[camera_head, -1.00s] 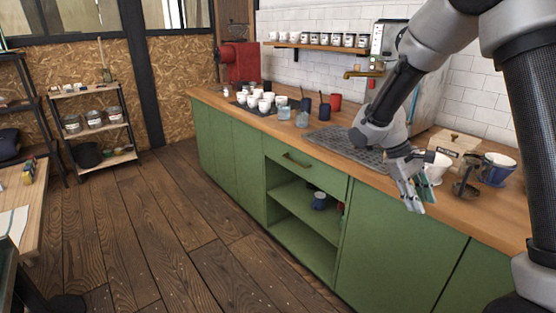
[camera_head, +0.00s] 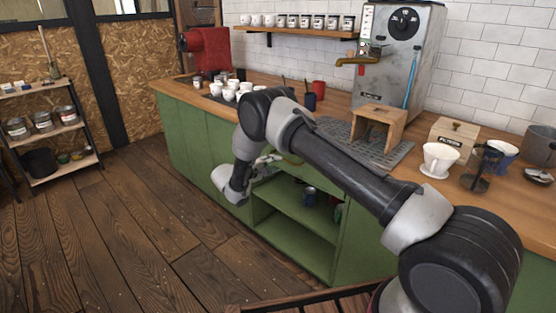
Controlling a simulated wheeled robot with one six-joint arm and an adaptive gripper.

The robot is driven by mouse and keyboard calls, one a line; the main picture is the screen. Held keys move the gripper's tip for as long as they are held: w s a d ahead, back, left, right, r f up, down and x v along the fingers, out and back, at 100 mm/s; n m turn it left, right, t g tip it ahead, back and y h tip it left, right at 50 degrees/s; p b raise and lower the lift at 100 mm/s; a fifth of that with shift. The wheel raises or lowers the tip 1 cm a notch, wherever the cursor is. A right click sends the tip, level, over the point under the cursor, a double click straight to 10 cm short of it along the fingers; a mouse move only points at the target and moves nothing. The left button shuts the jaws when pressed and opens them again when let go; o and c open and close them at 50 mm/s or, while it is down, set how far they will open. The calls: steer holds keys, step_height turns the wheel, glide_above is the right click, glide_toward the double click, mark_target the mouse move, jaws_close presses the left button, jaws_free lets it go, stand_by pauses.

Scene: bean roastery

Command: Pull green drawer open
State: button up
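The green drawer (camera_head: 304,171) is in the upper part of the green counter, above an open shelf. My arm crosses in front of it and hides much of its front, and a bit of its brass handle shows beside my gripper. My gripper (camera_head: 268,162) is at the drawer's left part, close to the handle. The wrist and forearm partly cover the fingers, so I cannot tell whether they are open, shut or touching the handle. I cannot make out any gap at the drawer's edge.
The wooden countertop (camera_head: 408,168) above carries white cups, a wooden stand (camera_head: 379,128), a white dripper (camera_head: 439,160) and a grey machine (camera_head: 397,55). The plank floor (camera_head: 120,225) on the left is clear.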

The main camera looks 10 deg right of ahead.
mark_target(285, 160)
steer(key=x, duration=0.7)
steer(key=shift+w+d+f, duration=0.1)
steer(key=shift+w+d, duration=0.15)
steer(key=shift+d, duration=0.1)
jaws_close()
